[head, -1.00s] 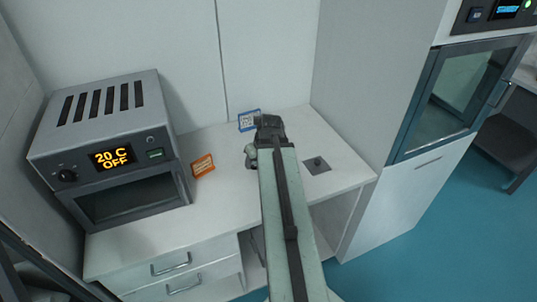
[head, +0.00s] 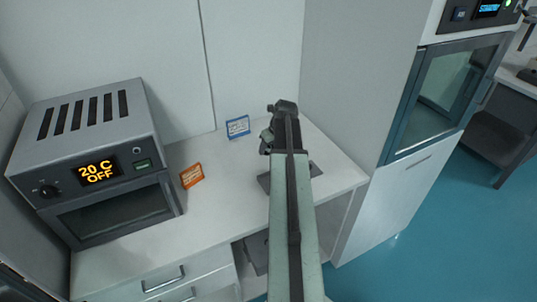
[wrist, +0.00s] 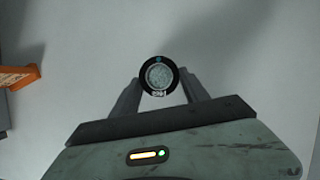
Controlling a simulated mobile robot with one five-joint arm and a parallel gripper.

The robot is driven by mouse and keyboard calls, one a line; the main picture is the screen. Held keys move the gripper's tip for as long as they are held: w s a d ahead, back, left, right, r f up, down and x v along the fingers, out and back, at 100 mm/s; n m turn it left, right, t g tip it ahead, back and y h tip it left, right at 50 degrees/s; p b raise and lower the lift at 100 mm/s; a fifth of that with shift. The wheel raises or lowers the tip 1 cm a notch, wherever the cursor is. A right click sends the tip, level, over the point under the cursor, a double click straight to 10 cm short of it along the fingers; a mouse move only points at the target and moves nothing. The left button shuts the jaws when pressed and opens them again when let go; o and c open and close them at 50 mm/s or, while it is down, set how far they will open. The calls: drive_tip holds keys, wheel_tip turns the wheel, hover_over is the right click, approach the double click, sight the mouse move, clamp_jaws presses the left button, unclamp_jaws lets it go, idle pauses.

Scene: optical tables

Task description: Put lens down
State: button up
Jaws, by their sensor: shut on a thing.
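The lens, a small disc in a black ring mount, (wrist: 159,75) is between the fingertips of my gripper (wrist: 158,88) in the wrist view. My gripper is shut on it. A pale surface shows beneath the lens; I cannot tell how high it is above it.
A blue-edged card (head: 238,127) and an orange card (head: 192,175) stand there too. A grey oven (head: 95,160) reading "20 C OFF" is at left; a tall cabinet (head: 355,75) bounds the right.

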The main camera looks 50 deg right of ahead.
sight(269, 153)
wheel_tip(269, 153, down, 4)
drive_tip(key=b, duration=0.3)
drive_tip(key=shift+d, duration=0.1)
drive_tip(key=shift+w+r, duration=0.1)
drive_tip(key=shift+r, duration=0.1)
drive_tip(key=shift+f, duration=0.1)
drive_tip(key=o, duration=1.6)
drive_tip(key=shift+c, duration=0.2)
